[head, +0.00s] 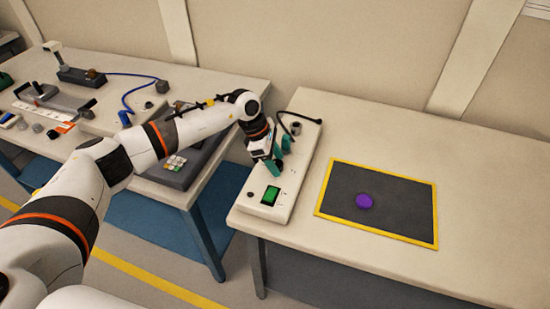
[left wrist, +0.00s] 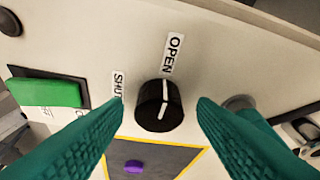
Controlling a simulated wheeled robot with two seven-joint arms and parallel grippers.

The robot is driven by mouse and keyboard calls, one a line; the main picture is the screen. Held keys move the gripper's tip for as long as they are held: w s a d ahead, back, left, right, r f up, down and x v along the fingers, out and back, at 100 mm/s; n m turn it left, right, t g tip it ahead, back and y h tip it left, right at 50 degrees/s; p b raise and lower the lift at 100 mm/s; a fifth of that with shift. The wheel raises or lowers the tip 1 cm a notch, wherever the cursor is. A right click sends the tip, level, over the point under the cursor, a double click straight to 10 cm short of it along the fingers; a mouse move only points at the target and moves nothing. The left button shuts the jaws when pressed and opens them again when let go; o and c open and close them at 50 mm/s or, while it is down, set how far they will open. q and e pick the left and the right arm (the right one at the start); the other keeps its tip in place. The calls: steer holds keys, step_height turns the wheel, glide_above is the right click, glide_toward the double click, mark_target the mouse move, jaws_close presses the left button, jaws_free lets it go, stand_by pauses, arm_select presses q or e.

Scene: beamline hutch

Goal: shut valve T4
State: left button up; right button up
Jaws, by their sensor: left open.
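The valve knob (left wrist: 159,105) is black and round with a white pointer line. The line lies roughly toward the OPEN label (left wrist: 173,53). The SHUT label (left wrist: 117,86) is to its left. The knob sits on a white panel box (head: 291,188) on the right table; the T4 name is not readable. My left gripper (head: 281,155) is over the box, teal fingers open, one on each side of the knob in the left wrist view, with gaps showing. In the head view the gripper hides the knob. My right gripper is not in view.
A dark mat with a yellow border (head: 376,240) holds a purple disc (head: 364,201). The left table (head: 215,85) is crowded with equipment. The right table's far right is clear.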

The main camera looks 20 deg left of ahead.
arm_select(q)
steer(key=shift+c, duration=1.1)
steer(key=c, duration=0.8)
steer(key=shift+o, duration=0.2)
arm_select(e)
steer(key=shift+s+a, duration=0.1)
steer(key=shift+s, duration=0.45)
